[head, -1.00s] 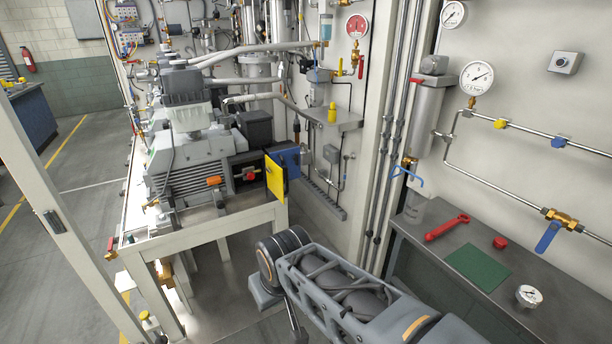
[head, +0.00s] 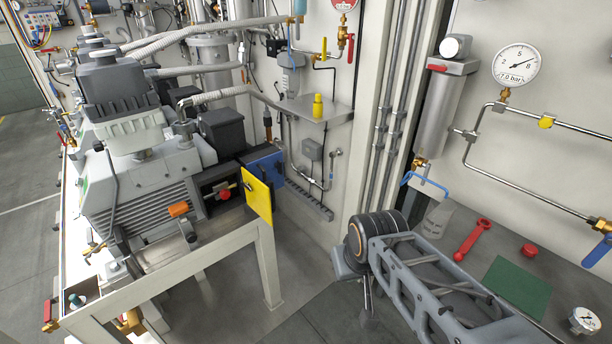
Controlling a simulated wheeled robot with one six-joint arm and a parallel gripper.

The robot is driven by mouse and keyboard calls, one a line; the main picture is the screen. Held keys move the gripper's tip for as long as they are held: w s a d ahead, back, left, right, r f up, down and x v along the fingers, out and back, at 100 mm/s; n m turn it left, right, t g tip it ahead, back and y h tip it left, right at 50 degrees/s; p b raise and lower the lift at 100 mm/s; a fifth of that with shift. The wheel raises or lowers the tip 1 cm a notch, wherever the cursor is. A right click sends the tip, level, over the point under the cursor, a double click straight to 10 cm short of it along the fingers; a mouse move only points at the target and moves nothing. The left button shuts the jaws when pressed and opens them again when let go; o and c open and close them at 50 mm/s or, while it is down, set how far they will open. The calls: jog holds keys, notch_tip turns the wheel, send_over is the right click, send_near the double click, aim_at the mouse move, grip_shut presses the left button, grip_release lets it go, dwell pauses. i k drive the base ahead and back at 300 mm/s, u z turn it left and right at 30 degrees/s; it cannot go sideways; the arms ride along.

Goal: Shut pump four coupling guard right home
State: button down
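A yellow panel (head: 257,197), which looks like the coupling guard, stands swung out at the right end of the nearest grey pump (head: 140,190). A blue part (head: 264,165) is just behind it. A dark opening with a red knob (head: 225,194) shows on the pump beside the panel. No number is readable on this pump, so I cannot tell that it is pump four. My arm reaches in from the lower right, with its dark joint to the right of the yellow panel and clear floor showing between them. I cannot make out my gripper's fingers.
The pump stands on a cream frame (head: 268,262). A wall shelf (head: 315,108) holds a yellow bottle. At right, a grey bench (head: 455,215) carries a red wrench (head: 472,240), a green mat (head: 517,286) and a gauge (head: 584,320).

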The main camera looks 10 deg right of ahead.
aim_at(259, 200)
jog(key=u, duration=0.2)
jog(key=i, duration=0.85)
jog(key=u, duration=0.55)
